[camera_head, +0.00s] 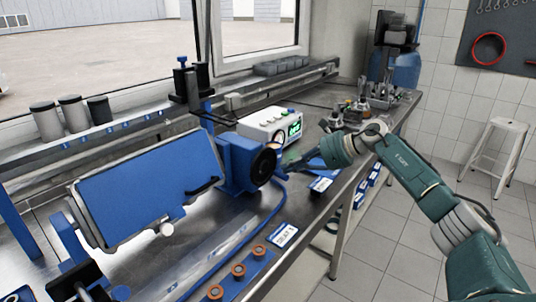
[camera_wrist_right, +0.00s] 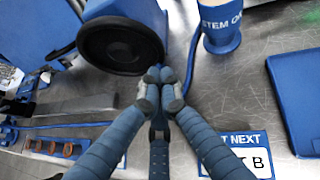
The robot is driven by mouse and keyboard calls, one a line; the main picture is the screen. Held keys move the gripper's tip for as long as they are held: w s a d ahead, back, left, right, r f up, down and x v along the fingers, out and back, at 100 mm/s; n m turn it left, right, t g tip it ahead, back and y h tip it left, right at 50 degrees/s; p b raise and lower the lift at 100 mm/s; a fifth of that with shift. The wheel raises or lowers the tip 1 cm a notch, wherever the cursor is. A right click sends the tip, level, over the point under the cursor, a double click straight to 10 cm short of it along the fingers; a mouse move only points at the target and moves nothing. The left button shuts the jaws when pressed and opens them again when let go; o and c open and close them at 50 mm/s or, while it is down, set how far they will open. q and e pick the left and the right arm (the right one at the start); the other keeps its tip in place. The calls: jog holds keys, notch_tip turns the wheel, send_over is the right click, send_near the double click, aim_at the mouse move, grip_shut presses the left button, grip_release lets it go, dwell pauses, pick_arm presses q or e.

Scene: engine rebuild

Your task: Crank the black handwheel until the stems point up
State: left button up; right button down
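The black handwheel (camera_head: 264,166) sits on the right side of a blue gearbox (camera_head: 236,160). In the right wrist view, the handwheel (camera_wrist_right: 120,45) is a dark disc at the upper left. The engine part (camera_head: 150,185) on the stand shows a broad blue face, tilted; I cannot make out its stems. My right gripper (camera_head: 288,171) is at the handwheel's right side. In the wrist view its fingertips (camera_wrist_right: 158,75) are together by the wheel's lower right rim; I see nothing between them, and cannot tell whether they touch the rim. My left gripper is not in view.
A white box with a green display (camera_head: 270,127) stands behind the handwheel. A blue cup-like item (camera_wrist_right: 220,28) stands right of the fingers in the wrist view. A blue strip with orange rings (camera_head: 238,270) lies along the front edge of the bench, near a label card (camera_head: 284,235).

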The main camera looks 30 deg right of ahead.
aim_at(287, 176)
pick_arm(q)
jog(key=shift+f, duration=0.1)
pick_arm(e)
jog(key=shift+f, duration=0.35)
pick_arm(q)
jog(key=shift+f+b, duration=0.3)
pick_arm(e)
jog(key=shift+s+a+f, duration=0.1)
jog(key=shift+a+f, duration=0.15)
jog(key=shift+f, duration=0.05)
jog(key=shift+a+f+b, duration=0.2)
jog(key=shift+f+b, duration=0.15)
jog(key=shift+f, duration=0.05)
jog(key=shift+s, duration=0.1)
jog(key=shift+s+a+f, duration=0.1)
jog(key=shift+a+f, duration=0.1)
jog(key=shift+f, duration=0.1)
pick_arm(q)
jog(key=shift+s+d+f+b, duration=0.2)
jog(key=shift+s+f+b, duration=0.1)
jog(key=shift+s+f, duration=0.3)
pick_arm(e)
jog(key=shift+a+f, duration=0.15)
